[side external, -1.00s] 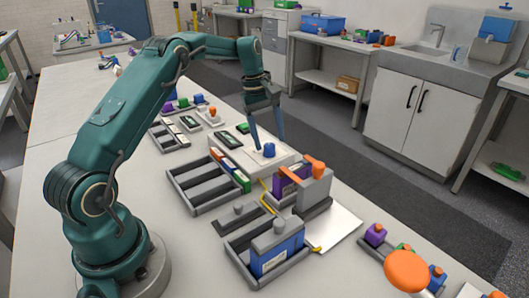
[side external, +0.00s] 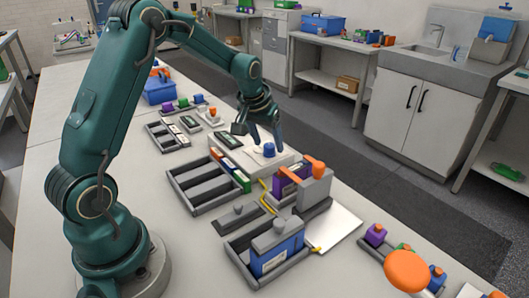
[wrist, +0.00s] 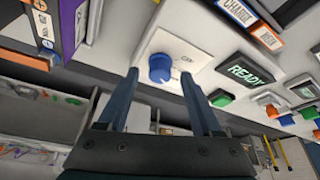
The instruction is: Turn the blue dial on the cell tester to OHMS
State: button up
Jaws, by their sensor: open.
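The cell tester (side external: 283,161) is a pale box on the bench. Its blue dial (side external: 269,149) stands up from a white plate. In the wrist view the blue dial (wrist: 160,68) lies ahead of and between my fingertips, with small lettering beside it that I cannot read surely. The tester's dark screen (wrist: 246,73) reads READY in green. My gripper (side external: 266,140) is open over the dial, one finger to each side in the picture. In the wrist view my gripper (wrist: 160,76) shows a wide, empty gap, with no clear contact with the dial.
A green button (wrist: 221,97) sits near the screen. A slotted grey rack (side external: 205,187) and an orange-topped grey unit (side external: 314,186) stand close to the tester. A blue battery in a grey holder (side external: 277,248) is nearer the camera. Bare bench lies left of the rack.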

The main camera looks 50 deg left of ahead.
jog(key=shift+w+a+f, duration=0.1)
jog(key=shift+w+f, duration=0.1)
jog(key=shift+f, duration=0.45)
grip_shut()
jog(key=shift+m, duration=0.3)
jog(key=shift+m+h, duration=0.6)
jog(key=shift+m, duration=0.6)
